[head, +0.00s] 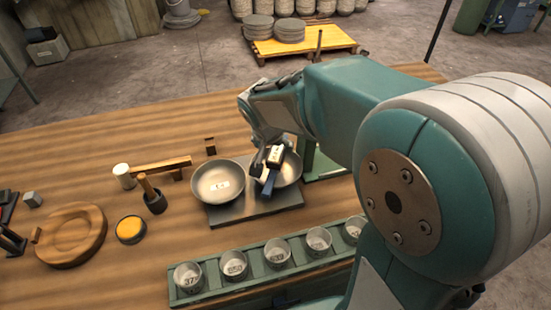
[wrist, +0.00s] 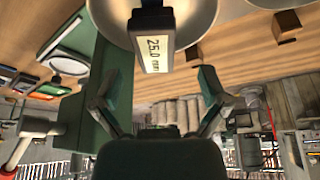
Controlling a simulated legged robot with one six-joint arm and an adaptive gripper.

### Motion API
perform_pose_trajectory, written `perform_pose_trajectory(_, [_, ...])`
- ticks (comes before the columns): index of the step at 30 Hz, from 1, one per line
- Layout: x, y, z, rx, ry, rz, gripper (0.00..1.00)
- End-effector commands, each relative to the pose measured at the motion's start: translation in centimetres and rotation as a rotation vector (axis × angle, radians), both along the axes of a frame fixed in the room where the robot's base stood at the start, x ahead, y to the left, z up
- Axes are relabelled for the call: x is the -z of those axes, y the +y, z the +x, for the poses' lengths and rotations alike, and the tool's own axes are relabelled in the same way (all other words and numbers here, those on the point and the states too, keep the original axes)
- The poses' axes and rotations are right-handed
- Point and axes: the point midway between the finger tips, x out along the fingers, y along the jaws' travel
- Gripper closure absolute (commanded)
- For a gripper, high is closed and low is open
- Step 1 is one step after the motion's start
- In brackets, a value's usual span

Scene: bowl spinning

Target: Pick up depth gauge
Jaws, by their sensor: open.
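A small dark block with a pale label reading "25.0 mm" (wrist: 157,50), which looks like the depth gauge, is in the upper middle of the wrist view. In the head view the pale-topped piece (head: 275,155) is at the right-hand metal pan (head: 290,171), partly hidden by my arm. My gripper (wrist: 153,82) is open, its two fingers spread on either side below the labelled block. The block is beyond the fingertips, and I see no contact.
A left metal pan (head: 219,182) stands beside the right one on a grey base (head: 252,207). A green rack (head: 215,277) of numbered cups lies in front. A round wooden dish (head: 72,232), yellow-topped tin (head: 130,229) and mortar (head: 154,201) are at left. The table's back left is clear.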

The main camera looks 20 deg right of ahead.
Motion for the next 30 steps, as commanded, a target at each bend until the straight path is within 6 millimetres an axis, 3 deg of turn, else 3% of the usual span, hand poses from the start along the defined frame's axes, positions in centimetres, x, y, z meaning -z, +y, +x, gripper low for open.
perform_pose_trajectory(9, [4.2, -1.0, 1.0, 0.001, 0.005, 0.000, 0.06])
perform_pose_trajectory(19, [4.9, -1.2, 1.3, 0.000, 0.001, 0.001, 0.06])
perform_pose_trajectory(20, [4.9, -1.2, 1.3, 0.000, 0.001, 0.001, 0.15])
perform_pose_trajectory(24, [4.9, -1.2, 1.3, 0.000, 0.001, 0.001, 0.77])
perform_pose_trajectory(26, [4.9, -1.2, 1.3, 0.000, 0.001, 0.001, 1.00])
perform_pose_trajectory(30, [4.9, -1.1, 1.3, 0.000, 0.001, 0.001, 1.00])
